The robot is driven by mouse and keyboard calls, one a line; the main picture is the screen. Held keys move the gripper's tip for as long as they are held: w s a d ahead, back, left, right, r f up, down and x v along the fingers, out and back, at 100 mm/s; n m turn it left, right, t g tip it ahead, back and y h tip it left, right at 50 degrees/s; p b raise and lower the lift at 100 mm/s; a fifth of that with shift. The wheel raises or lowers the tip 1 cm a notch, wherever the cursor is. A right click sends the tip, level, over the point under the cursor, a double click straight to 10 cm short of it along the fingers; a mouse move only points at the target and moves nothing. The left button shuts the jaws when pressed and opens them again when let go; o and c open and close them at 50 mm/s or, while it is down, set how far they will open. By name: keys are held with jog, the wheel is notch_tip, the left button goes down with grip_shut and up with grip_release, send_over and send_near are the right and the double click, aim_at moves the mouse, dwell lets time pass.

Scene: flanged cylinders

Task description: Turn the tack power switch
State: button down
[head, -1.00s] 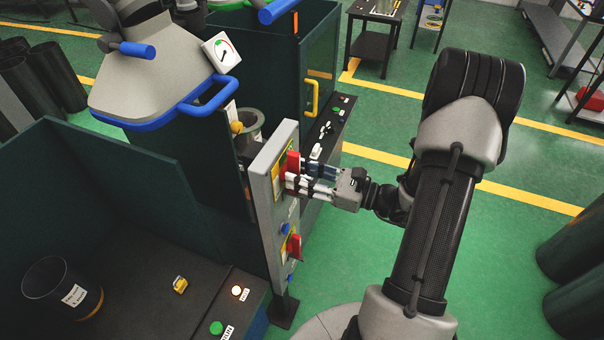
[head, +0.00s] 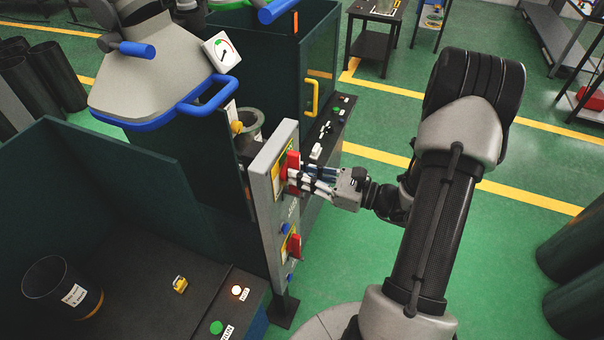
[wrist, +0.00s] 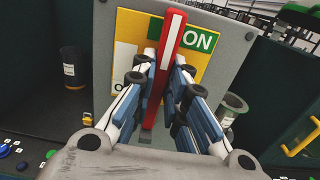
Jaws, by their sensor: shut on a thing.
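The grey switch panel (head: 263,196) stands upright in front of my arm in the head view. Its upper red switch handle (head: 293,161) is at the fingertips of my gripper (head: 300,180). In the wrist view the red handle (wrist: 170,42) stands nearly upright, leaning slightly right at the top, beside a green "ON" label (wrist: 199,40). My gripper (wrist: 166,80) is shut on this handle, with a blue-and-white finger on each side. The fingers hide parts of the handle and the left label. I cannot read a name for this switch.
A second red switch (head: 294,247) and blue buttons sit lower on the panel. Behind it is a machine with a blue handle (head: 208,97). A dark bench with a black cup (head: 62,285) is at left.

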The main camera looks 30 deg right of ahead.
jog(key=shift+n+b, duration=0.3)
jog(key=shift+b, duration=0.1)
jog(key=n+b, duration=0.1)
jog(key=b, duration=0.1)
jog(key=n+b, duration=0.2)
jog(key=shift+f+n, duration=0.25)
jog(key=shift+n, duration=0.05)
jog(key=n+b, duration=0.2)
jog(key=b, duration=0.1)
jog(key=n+b, duration=0.3)
jog(key=b, duration=0.1)
jog(key=shift+s+a+f+n, duration=0.1)
jog(key=shift+s+a+n, duration=0.05)
jog(key=shift+n, duration=0.15)
jog(key=n+b, duration=0.4)
jog(key=b, duration=0.2)
jog(key=shift+f+b, duration=0.1)
jog(key=shift+b, duration=0.2)
jog(key=n+b, duration=0.3)
jog(key=b, duration=0.1)
jog(key=shift+n+b, duration=0.5)
jog(key=shift+b, duration=0.2)
jog(key=shift+r, duration=0.2)
